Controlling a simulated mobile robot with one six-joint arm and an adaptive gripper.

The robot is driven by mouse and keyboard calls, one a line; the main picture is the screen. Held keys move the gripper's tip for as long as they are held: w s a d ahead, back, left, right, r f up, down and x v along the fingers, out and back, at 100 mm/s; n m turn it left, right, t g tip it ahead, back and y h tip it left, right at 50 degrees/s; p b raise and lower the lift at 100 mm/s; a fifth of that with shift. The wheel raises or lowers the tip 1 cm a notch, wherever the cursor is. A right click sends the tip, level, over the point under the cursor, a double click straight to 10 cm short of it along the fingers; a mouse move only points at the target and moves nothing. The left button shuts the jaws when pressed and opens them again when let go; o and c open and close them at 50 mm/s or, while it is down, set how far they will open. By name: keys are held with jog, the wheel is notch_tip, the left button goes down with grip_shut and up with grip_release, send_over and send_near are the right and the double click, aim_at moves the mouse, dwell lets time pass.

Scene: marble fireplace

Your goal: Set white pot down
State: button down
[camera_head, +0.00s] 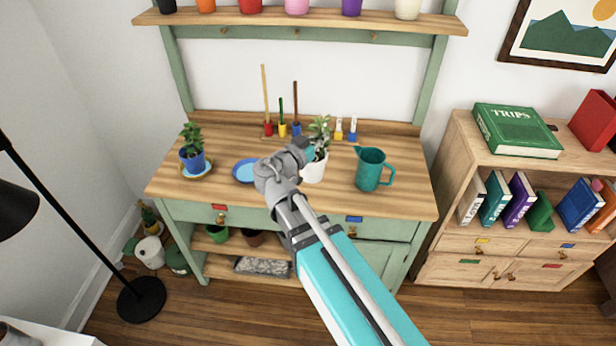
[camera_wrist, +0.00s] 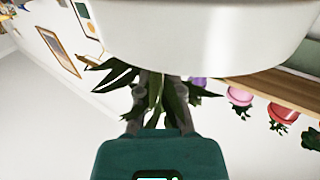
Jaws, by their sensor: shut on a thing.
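The white pot (camera_head: 315,172) holds a green leafy plant (camera_head: 320,128) and is upright at the middle of the wooden workbench (camera_head: 240,135). My gripper (camera_head: 308,152) reaches it from the left and is shut on it near the rim. In the wrist view the white pot (camera_wrist: 200,35) fills the top, with leaves around my gripper's fingers (camera_wrist: 160,98). The exact grip contact is hidden by leaves. I cannot tell whether the pot's base touches the bench. A blue saucer (camera_head: 240,172), empty, lies left of my gripper.
A teal pitcher (camera_head: 370,170) stands close to the pot's right. A blue potted plant (camera_head: 192,158) sits on a saucer at the left. Upright tools (camera_head: 296,128) stand behind. A shelf (camera_head: 300,18) with several colored pots runs above. The bench's front right is bare.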

jog(key=shift+s+a+f, duration=0.1)
jog(key=shift+s+a, duration=0.55)
jog(key=shift+a, duration=0.3)
jog(key=shift+w, duration=0.1)
jog(key=w+f+b, duration=0.9)
jog(key=w, duration=0.4)
jog(key=shift+a, duration=0.3)
jog(key=shift+f, duration=0.1)
